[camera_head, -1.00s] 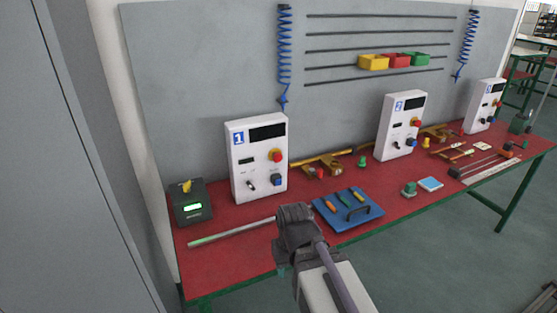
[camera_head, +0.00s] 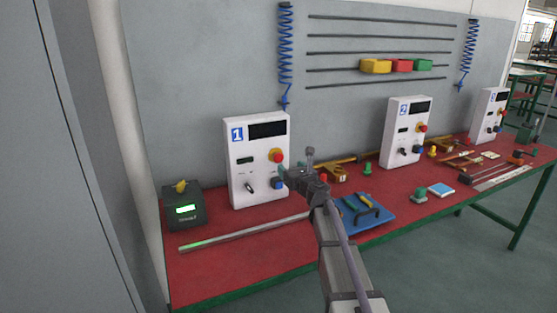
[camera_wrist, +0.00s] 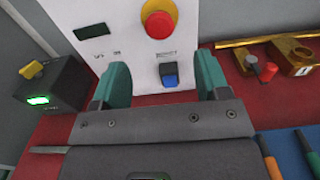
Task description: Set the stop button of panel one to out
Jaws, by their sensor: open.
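Panel one (camera_head: 246,187) is a white box marked with a blue "1", upright at the back of the red table. Its stop button is a red mushroom head on a yellow ring (camera_head: 277,156), on the right side of the panel face. In the wrist view the stop button (camera_wrist: 159,25) is at the top centre, above a blue button (camera_wrist: 169,76). I cannot tell whether the stop button is in or out. My gripper (camera_head: 296,165) is just right of the panel's lower right side. In the wrist view its green fingers (camera_wrist: 162,85) are apart and empty, below the stop button.
A dark box with a green display (camera_head: 185,208) stands left of the panel. A blue tray with tools (camera_head: 383,217) and brass fittings (camera_head: 338,173) lie to the right. A metal rod (camera_head: 240,232) lies in front. Panel two (camera_head: 404,132) stands farther right.

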